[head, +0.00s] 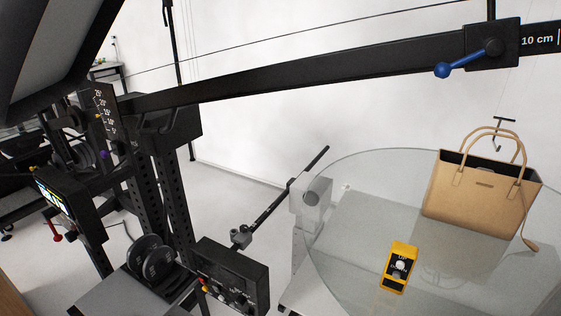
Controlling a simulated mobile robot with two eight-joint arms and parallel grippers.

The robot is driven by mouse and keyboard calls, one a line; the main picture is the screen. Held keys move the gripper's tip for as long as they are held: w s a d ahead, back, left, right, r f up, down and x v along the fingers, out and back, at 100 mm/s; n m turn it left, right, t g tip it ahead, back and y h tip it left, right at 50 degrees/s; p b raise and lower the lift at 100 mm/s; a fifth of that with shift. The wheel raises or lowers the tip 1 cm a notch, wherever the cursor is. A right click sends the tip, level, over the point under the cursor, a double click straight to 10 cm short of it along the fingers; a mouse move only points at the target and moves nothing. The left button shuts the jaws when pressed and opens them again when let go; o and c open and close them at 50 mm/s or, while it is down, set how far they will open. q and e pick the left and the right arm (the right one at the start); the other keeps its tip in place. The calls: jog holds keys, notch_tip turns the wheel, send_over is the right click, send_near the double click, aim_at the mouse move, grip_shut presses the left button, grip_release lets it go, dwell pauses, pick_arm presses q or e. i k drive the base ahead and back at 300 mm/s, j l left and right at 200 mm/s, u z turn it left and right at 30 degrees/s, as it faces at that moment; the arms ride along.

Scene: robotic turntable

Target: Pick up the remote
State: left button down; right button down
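The remote (398,267) looks like a small yellow box with a black face and pale round buttons. It stands or lies on the round glass turntable (340,262), near its front left part. Neither my left nor my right gripper shows in the head view. Nothing is touching the remote.
A tan handbag (480,193) stands on the glass behind and right of the remote. A long black boom (310,82) crosses above the turntable. A black control box (232,277) and a rig with posts (172,180) stand at left. The glass around the remote is clear.

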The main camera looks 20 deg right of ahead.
aim_at(408, 254)
jog(key=k+z, duration=0.15)
jog(key=z, duration=1.35)
